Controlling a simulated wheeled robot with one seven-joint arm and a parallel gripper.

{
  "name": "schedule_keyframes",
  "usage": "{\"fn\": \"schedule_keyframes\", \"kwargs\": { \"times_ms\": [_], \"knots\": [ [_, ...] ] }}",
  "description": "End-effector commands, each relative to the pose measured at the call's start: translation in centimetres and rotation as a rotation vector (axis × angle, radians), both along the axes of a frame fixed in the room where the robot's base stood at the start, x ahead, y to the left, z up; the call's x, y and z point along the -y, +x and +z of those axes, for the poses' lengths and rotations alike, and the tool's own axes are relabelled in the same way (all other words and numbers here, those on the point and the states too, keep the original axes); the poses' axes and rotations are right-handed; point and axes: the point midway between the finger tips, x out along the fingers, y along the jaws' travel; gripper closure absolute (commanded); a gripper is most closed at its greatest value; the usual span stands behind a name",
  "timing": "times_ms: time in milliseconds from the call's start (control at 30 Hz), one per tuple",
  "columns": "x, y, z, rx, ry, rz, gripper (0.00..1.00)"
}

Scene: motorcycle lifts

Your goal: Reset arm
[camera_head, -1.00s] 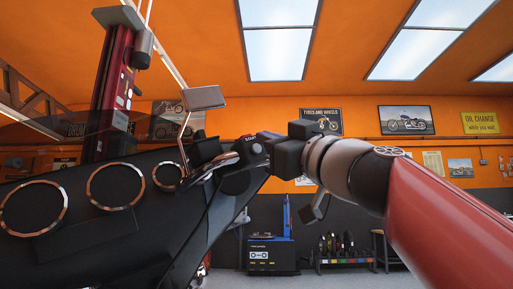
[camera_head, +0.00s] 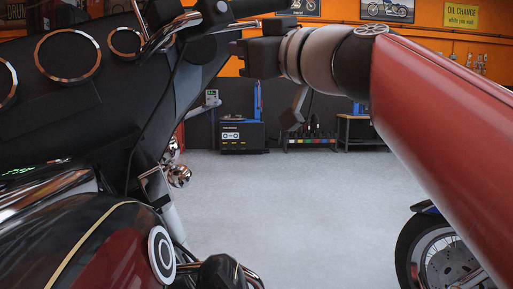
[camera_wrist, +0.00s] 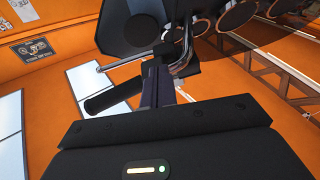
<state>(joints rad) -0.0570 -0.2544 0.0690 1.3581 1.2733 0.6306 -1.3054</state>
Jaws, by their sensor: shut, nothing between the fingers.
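My gripper (camera_head: 243,47) is at the end of my red arm, near the top middle of the head view. It is shut and empty. It points left toward the handlebar controls (camera_head: 215,12) of a dark motorcycle; I cannot tell whether it touches them. In the wrist view, the closed dark fingers (camera_wrist: 158,85) extend forward from the black gripper body. A black hand grip (camera_wrist: 113,96) lies just left of them, and chrome-rimmed gauges (camera_wrist: 232,14) show beyond.
The motorcycle's fairing (camera_head: 75,110) and dark red tank (camera_head: 115,250) fill the left side. Another motorcycle wheel (camera_head: 440,255) is at lower right, partly behind my arm. A tyre machine (camera_head: 240,137) stands at the back wall. The grey floor (camera_head: 270,195) between is clear.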

Motion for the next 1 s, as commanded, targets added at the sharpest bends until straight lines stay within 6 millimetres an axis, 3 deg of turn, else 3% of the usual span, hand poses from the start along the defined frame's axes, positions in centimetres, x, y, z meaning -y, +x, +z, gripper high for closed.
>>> {"fn": "schedule_keyframes", "kwargs": {
  "times_ms": [100,267,467,600,800,1000],
  "knots": [
    [1.3,-0.2,-7.0,-0.236,-0.063,-0.051,1.0],
    [4.0,-1.6,-16.7,-0.529,-0.12,-0.152,1.0],
    [8.4,-5.4,-28.0,-0.856,-0.168,-0.322,1.0],
    [11.7,-9.1,-35.1,-1.054,-0.196,-0.467,1.0],
    [15.7,-14.1,-42.4,-1.243,-0.222,-0.657,1.0],
    [17.4,-16.3,-45.2,-1.309,-0.234,-0.745,1.0]
  ]
}}
